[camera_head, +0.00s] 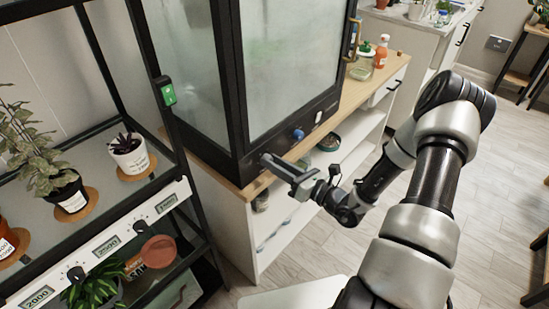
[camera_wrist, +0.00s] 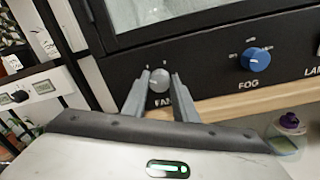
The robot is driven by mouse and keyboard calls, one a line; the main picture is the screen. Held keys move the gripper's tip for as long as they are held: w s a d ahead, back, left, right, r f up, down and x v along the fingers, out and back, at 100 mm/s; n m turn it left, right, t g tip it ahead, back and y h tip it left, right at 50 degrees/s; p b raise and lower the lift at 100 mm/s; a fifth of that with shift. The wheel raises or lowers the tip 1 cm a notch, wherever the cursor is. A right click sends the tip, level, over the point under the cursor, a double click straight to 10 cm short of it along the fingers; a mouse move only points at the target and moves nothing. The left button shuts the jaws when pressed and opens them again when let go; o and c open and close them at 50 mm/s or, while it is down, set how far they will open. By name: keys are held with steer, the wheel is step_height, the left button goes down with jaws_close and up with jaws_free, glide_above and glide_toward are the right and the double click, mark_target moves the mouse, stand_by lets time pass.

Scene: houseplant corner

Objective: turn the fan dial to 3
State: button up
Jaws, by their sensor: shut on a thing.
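The fan dial (camera_wrist: 160,80) is a small grey round knob on the black front panel of the glass cabinet, above a partly covered "FAN" label. In the wrist view my gripper (camera_wrist: 160,88) has one finger on each side of the dial and is shut on it. I cannot read which number the dial points to; the small marks above it are too blurred. In the head view my gripper (camera_head: 272,164) reaches the lower left of the cabinet front, and the fan dial is hidden behind it.
The blue FOG dial (camera_wrist: 256,60) is just right of the fan dial. A lamp dial sits at the wrist view's right edge. The glass cabinet (camera_head: 290,60) stands on a wooden-topped shelf unit (camera_head: 350,100). A black plant rack (camera_head: 165,90) stands close on the left.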

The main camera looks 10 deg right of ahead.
steer(key=shift+s+a+f+m+t+h+p, duration=0.15)
steer(key=shift+m+p, duration=1.35)
steer(key=shift+m, duration=3.5)
steer(key=shift+w+d+m+t+h+p, duration=0.2)
steer(key=shift+m+p, duration=1.3)
steer(key=shift+m, duration=3.5)
steer(key=shift+s+a+f+m+g+h+p, duration=0.2)
steer(key=shift+m+p, duration=1.3)
steer(key=shift+m, duration=3.5)
steer(key=shift+r, duration=0.1)
steer(key=o, duration=1)
steer(key=shift+o, duration=0.2)
